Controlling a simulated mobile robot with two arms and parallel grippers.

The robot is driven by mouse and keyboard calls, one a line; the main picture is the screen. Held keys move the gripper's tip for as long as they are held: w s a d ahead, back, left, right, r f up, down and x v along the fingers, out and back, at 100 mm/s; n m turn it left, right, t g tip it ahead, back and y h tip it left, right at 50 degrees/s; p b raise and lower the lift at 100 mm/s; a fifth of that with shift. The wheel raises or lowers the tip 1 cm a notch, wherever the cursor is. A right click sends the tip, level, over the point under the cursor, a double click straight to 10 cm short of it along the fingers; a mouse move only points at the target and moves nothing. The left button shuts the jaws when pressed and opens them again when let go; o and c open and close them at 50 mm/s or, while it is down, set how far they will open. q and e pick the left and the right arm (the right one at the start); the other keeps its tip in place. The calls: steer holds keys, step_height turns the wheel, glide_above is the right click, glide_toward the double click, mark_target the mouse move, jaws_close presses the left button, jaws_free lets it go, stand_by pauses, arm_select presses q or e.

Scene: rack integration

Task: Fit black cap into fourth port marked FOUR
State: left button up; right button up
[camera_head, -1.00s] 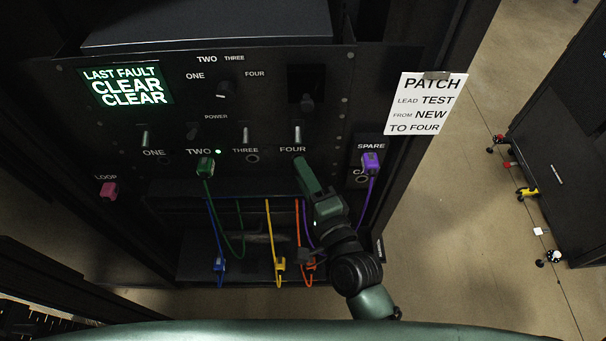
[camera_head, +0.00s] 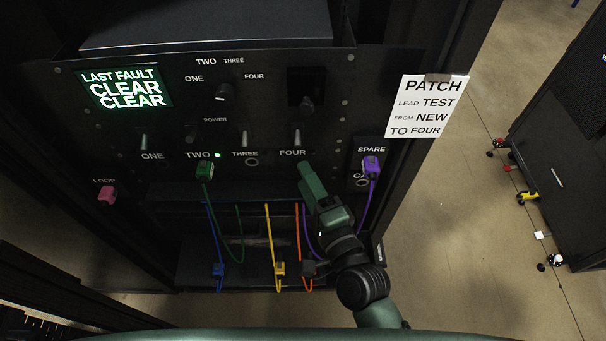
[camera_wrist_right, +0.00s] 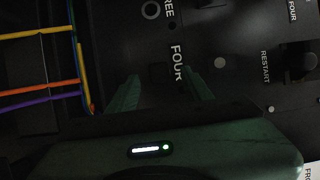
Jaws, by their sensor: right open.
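The FOUR label (camera_head: 292,153) is on the lower row of the black panel, and my right gripper (camera_head: 306,170) is just below and right of it. In the right wrist view the FOUR label (camera_wrist_right: 177,63) shows sideways. The two green fingers of my right gripper (camera_wrist_right: 158,90) are apart, with a dark, roughly square spot (camera_wrist_right: 156,72) beside the label between them. I cannot tell whether that spot is the open port or a black cap in it. No black cap can be made out clearly elsewhere. My left gripper is not in view.
A green plug (camera_head: 205,171) is in port TWO, a purple plug (camera_head: 371,164) at SPARE and a pink plug (camera_head: 106,194) at LOOP. Blue (camera_head: 218,270), yellow (camera_head: 279,269) and orange cables hang below. A white note (camera_head: 427,105) hangs at right.

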steer(key=b+v, duration=0.1)
steer(key=v, duration=0.4)
steer(key=shift+s+d, duration=0.1)
steer(key=shift+s, duration=0.05)
stand_by(0.3)
